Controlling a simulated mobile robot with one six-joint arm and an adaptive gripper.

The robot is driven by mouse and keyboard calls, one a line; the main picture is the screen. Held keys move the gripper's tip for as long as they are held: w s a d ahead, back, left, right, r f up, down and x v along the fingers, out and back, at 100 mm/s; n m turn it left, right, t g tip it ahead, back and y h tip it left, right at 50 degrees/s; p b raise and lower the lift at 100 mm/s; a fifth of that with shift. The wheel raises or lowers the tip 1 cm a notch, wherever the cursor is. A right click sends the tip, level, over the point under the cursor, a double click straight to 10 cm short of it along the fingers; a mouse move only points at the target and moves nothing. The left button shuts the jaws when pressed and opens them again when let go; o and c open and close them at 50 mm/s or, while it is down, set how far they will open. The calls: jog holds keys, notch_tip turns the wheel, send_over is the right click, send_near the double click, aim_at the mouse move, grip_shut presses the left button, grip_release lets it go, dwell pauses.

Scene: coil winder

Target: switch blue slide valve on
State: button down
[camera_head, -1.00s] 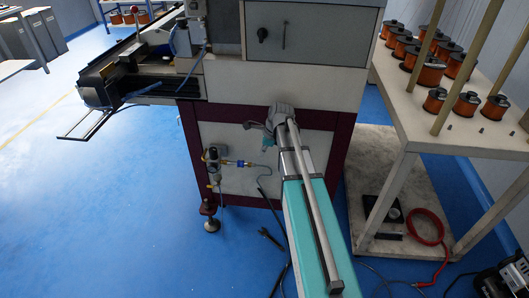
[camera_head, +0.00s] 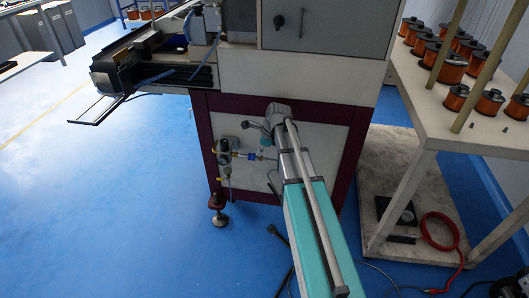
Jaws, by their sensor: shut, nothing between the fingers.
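The blue slide valve (camera_head: 251,156) is a small blue piece with brass fittings in the air line on the white front panel of the winder's base. It sits right of a round regulator or gauge (camera_head: 223,146). The valve's slide position is too small to tell. My gripper (camera_head: 246,124) is at the end of my teal arm, small and dark in the picture. It appears just above the valve, apart from it in the picture; their distance in depth cannot be told. It is shut with nothing held.
The winder's dark red frame (camera_head: 207,140) surrounds the panel. A thin hose runs below the valve. A levelling foot (camera_head: 219,220) stands at the lower left. A white rack (camera_head: 440,125) with several copper spools is on the right. The blue floor at left is clear.

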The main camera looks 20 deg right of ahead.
dwell(0.3)
jog(key=shift+w+a, duration=0.35)
jog(key=shift+a, duration=0.25)
jog(key=shift+w+a, duration=0.35)
jog(key=shift+a, duration=0.25)
jog(key=shift+s+d, duration=0.1)
jog(key=shift+d, duration=0.05)
jog(key=shift+s+d+r, duration=0.1)
jog(key=shift+s+d, duration=0.15)
jog(key=shift+d, duration=0.25)
jog(key=shift+s+d+r+p, duration=0.25)
jog(key=shift+s+d, duration=0.1)
jog(key=shift+d, duration=0.25)
jog(key=shift+s+d+r+p, duration=0.2)
jog(key=shift+s+d+p, duration=0.1)
jog(key=shift+d, duration=0.3)
jog(key=p+v, duration=0.8)
jog(key=v, duration=0.1)
jog(key=shift+p, duration=0.3)
jog(key=shift+s, duration=0.1)
